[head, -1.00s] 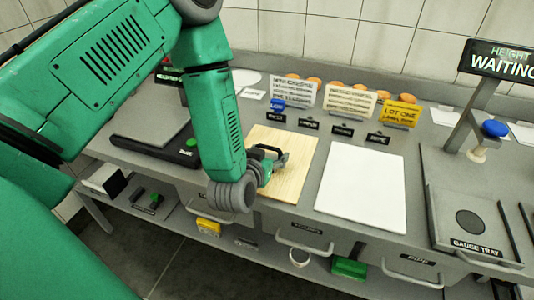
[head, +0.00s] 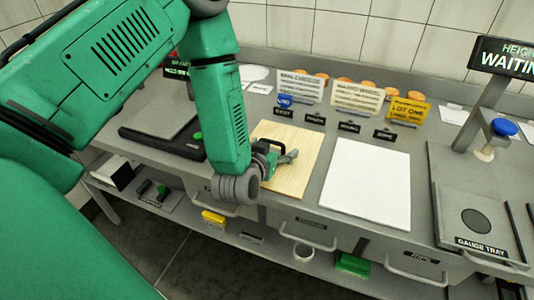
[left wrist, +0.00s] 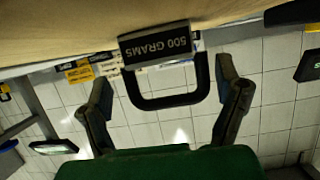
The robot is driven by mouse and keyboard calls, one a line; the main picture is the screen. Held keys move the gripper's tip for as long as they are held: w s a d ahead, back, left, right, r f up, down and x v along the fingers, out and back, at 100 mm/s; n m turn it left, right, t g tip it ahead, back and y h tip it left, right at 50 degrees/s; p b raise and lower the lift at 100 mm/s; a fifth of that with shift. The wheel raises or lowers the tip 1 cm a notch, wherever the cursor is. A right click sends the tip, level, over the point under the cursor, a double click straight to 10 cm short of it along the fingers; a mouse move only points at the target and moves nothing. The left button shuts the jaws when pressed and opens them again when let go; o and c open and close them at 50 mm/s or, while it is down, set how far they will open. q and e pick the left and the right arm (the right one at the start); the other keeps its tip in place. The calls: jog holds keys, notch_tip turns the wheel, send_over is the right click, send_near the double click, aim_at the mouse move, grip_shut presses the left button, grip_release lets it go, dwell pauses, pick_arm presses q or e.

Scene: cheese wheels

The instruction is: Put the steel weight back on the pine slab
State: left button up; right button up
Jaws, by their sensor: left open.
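The pine slab (head: 303,178) lies on the counter left of a white sheet. It fills the top of the left wrist view (left wrist: 60,35), where the scene appears upside down. The steel weight (left wrist: 155,45) is a dark block marked 500 GRAMS with a squared loop handle. It appears to stand on the slab; any contact is hard to make out. My left gripper (head: 280,160) is low over the slab. In the left wrist view my left gripper (left wrist: 168,98) is open, one finger on each side of the handle, apart from it.
The white sheet (head: 368,185) is bare. The gauge tray (head: 450,215) and a display post stand at the right. A dark scale (head: 165,130) is at the left. Signs (head: 355,97), small labels and round orange-brown items line the back. Drawers and a lower shelf are below.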

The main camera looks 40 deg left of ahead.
pick_arm(q)
jog(key=v, duration=0.3)
jog(key=a+v, duration=0.1)
jog(key=v, duration=0.1)
jog(key=b+v, duration=0.1)
jog(key=v, duration=0.2)
jog(key=shift+s+a+f, duration=0.1)
jog(key=shift+s, duration=0.45)
jog(key=shift+s+d+r+p, duration=0.45)
jog(key=shift+s+r+p, duration=0.2)
jog(key=shift+s+p, duration=0.25)
jog(key=shift+s+d+r+p, duration=0.1)
jog(key=shift+s+d+p, duration=0.3)
jog(key=shift+p, duration=0.1)
jog(key=s+d+f+m+g+h, duration=0.1)
jog(key=s+f+g+h, duration=0.1)
jog(key=s+f+g, duration=0.3)
jog(key=s+f+m+g+h, duration=0.1)
jog(key=s+f, duration=0.1)
jog(key=f, duration=0.5)
jog(key=s+f+g, duration=0.3)
jog(key=s, duration=0.3)
jog(key=s+f+m+g, duration=0.1)
jog(key=s+f+g, duration=0.2)
jog(key=s, duration=0.3)
jog(key=shift+a+g, duration=0.15)
jog(key=shift+g, duration=0.35)
pick_arm(e)
jog(key=shift+a+r, duration=0.2)
jog(key=shift+r, duration=0.75)
